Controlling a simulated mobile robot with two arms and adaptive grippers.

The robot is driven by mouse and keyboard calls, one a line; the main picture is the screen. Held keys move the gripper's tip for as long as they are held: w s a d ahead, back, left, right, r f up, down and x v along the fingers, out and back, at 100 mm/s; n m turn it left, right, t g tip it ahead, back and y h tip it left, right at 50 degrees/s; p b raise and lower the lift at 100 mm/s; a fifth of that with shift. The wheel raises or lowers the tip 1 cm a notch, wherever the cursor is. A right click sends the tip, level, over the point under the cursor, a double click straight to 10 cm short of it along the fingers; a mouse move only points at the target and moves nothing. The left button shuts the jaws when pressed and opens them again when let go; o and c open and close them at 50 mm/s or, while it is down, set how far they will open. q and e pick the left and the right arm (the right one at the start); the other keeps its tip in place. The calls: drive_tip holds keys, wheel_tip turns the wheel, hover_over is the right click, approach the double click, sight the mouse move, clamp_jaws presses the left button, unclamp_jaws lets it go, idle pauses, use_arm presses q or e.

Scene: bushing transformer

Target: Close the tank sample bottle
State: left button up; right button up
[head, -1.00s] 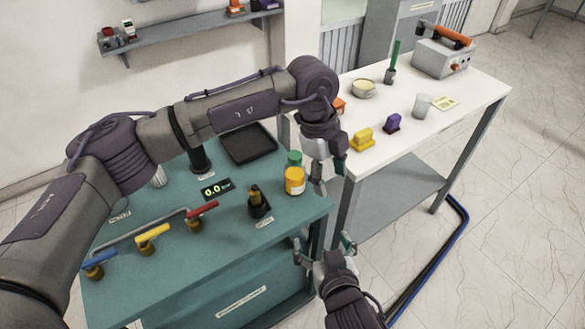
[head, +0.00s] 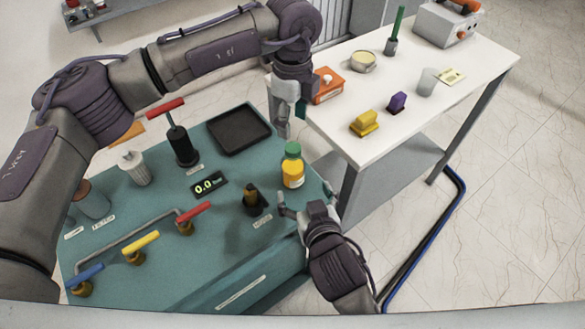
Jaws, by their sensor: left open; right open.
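The sample bottle (head: 293,177) stands upright on the teal bench top near its right edge. It has a yellow-orange body and a green cap (head: 292,149) at its top; I cannot tell whether the cap is seated fully. My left gripper (head: 290,122) points down, open, above and behind the bottle in the picture, apart from the cap. My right gripper (head: 305,198) is open just in front of the bottle, low at the bench edge, its fingers spread either side of the bottle's base. I cannot tell whether they touch it.
A black fitting with a brass top (head: 252,199) stands left of the bottle. A gauge display (head: 208,185) and a black tray (head: 238,130) lie farther back. Coloured valve handles (head: 141,243) line the front left. A white table (head: 400,125) stands to the right.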

sight(293, 166)
use_arm(q)
drive_tip(key=shift+s, duration=0.15)
use_arm(e)
drive_tip(key=x, duration=1.1)
drive_tip(key=shift+w+f, duration=0.1)
drive_tip(key=shift+w, duration=0.25)
clamp_jaws()
use_arm(q)
drive_tip(key=n, duration=0.4)
drive_tip(key=shift+n, duration=0.3)
drive_tip(key=shift+f, duration=3.95)
